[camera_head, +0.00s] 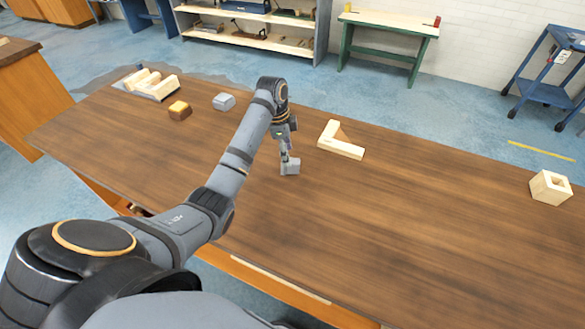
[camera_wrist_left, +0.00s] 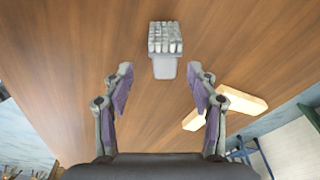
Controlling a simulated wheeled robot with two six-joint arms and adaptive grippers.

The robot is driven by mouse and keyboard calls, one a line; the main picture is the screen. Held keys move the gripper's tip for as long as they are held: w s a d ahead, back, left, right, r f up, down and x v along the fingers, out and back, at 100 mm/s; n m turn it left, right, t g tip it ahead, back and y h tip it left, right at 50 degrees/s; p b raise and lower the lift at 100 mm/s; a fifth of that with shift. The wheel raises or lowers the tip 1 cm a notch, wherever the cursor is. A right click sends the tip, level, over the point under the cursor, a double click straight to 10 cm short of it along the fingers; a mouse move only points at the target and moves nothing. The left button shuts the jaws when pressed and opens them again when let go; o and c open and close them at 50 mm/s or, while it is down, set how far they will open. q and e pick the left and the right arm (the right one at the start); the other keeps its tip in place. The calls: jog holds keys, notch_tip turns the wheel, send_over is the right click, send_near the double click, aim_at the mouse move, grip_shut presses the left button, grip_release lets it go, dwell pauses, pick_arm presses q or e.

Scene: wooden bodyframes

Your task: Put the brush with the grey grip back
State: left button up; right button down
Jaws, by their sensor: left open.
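The brush with the grey grip (camera_wrist_left: 164,68) shows in the left wrist view, with pale grey bristles at its top end. It lies beyond my left fingertips and in line with the gap between them. In the head view a small pale grey block (camera_head: 290,167) just below the gripper appears to be this brush. My left gripper (camera_head: 287,150) points down above the table. Its two purple-padded fingers, also in the left wrist view (camera_wrist_left: 159,85), are apart with nothing between them. My right gripper is out of view.
An L-shaped wooden piece (camera_head: 341,150) lies right of the gripper. A grey block (camera_head: 224,102), a brown block (camera_head: 180,110) and a tray with wooden parts (camera_head: 163,93) are at the left. The table's right middle is clear.

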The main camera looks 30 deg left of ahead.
pick_arm(q)
jog(key=shift+d+f, duration=0.1)
jog(key=shift+f, duration=0.3)
jog(key=f, duration=0.3)
jog(key=w+f, duration=0.1)
jog(key=shift+d+f+p, duration=0.2)
jog(key=shift+d+p, duration=0.05)
jog(key=shift+p, duration=0.15)
jog(key=shift+c, duration=0.9)
jog(key=c, duration=1)
grip_shut()
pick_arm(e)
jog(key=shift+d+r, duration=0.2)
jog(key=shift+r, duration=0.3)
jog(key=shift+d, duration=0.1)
